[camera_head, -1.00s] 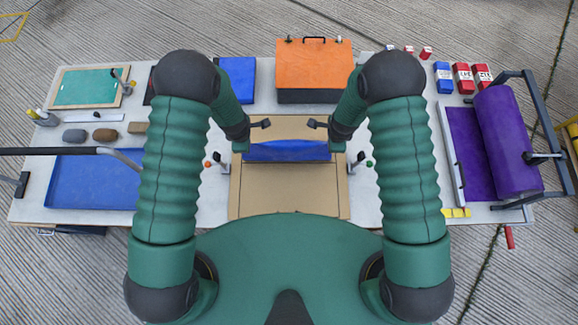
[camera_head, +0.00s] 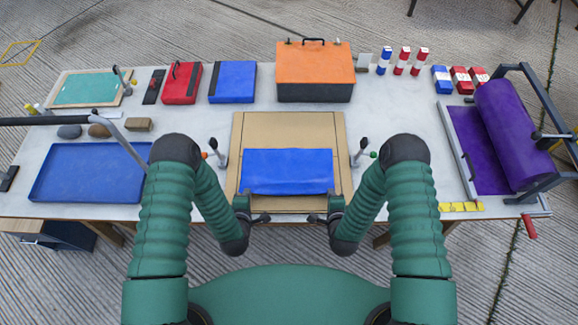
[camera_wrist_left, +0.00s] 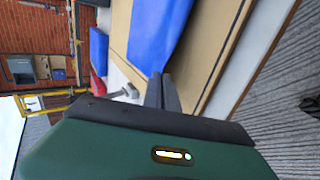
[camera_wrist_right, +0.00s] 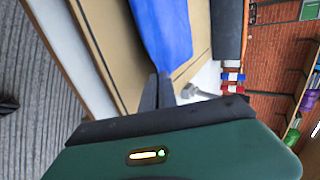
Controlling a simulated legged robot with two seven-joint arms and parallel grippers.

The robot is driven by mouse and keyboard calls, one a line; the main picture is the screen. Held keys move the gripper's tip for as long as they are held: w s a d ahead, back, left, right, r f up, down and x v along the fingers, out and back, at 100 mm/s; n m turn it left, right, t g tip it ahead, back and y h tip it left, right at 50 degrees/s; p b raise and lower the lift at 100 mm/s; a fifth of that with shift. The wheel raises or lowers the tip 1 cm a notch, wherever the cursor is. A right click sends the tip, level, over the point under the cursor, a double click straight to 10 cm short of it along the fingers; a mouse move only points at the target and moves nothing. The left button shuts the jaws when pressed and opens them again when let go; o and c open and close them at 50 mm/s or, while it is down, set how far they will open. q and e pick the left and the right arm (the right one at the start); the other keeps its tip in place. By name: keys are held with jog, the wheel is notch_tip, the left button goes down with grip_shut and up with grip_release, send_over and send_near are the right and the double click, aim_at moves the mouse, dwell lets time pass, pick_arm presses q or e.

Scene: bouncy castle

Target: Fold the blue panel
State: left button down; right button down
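The blue panel (camera_head: 288,172) spreads over the tan board (camera_head: 281,127) at the middle of the table, its near edge towards me. My left gripper (camera_head: 243,196) is at the panel's near left corner and my right gripper (camera_head: 334,196) at its near right corner. In the left wrist view the fingers (camera_wrist_left: 160,82) are close together at the blue panel (camera_wrist_left: 160,28). In the right wrist view the fingers (camera_wrist_right: 158,82) likewise meet the panel (camera_wrist_right: 163,30). Both look shut on it; the fingertips are partly hidden.
Small upright clamps (camera_head: 219,154) (camera_head: 359,155) stand beside the board. A blue tray (camera_head: 88,172) is at left, a purple roll on a frame (camera_head: 512,122) at right. An orange-topped box (camera_head: 315,66), a red case (camera_head: 181,83) and a blue case (camera_head: 232,82) stand behind.

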pick_arm(q)
jog(key=shift+w, duration=0.15)
pick_arm(e)
jog(key=shift+w, duration=0.2)
